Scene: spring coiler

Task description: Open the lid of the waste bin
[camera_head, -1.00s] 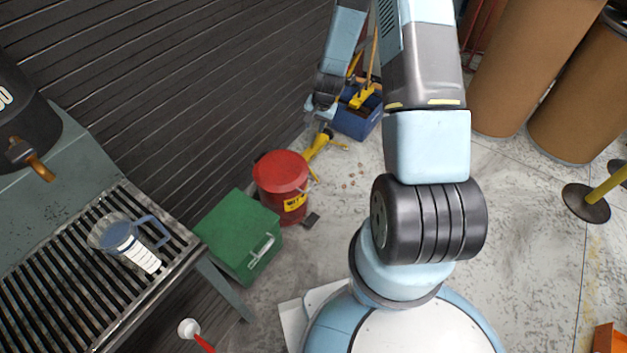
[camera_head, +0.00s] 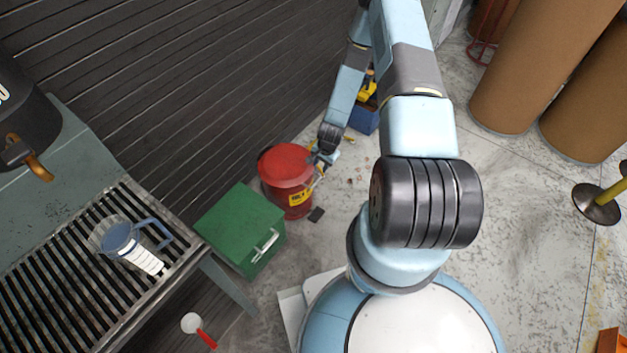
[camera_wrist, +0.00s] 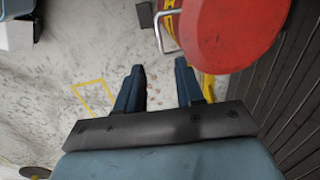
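The waste bin (camera_head: 293,201) is a red can with a yellow label, standing on the floor by the dark slatted wall. Its round red lid (camera_head: 284,162) is down on the can. In the wrist view the lid (camera_wrist: 234,32) fills the top right, with a pale wire handle or bracket (camera_wrist: 163,33) at its left. My gripper (camera_wrist: 157,82) is open, its two dark fingers apart with floor showing between them. In the head view my gripper (camera_head: 322,163) is small, at the right side of the bin near the lid; I cannot tell whether it touches.
A green box (camera_head: 240,226) with a handle stands left of the bin. A slatted metal bench (camera_head: 88,262) with a clear jug (camera_head: 122,241) is at the left. A blue crate (camera_head: 362,118) is behind my arm. Tall brown drums (camera_head: 540,60) stand at the right.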

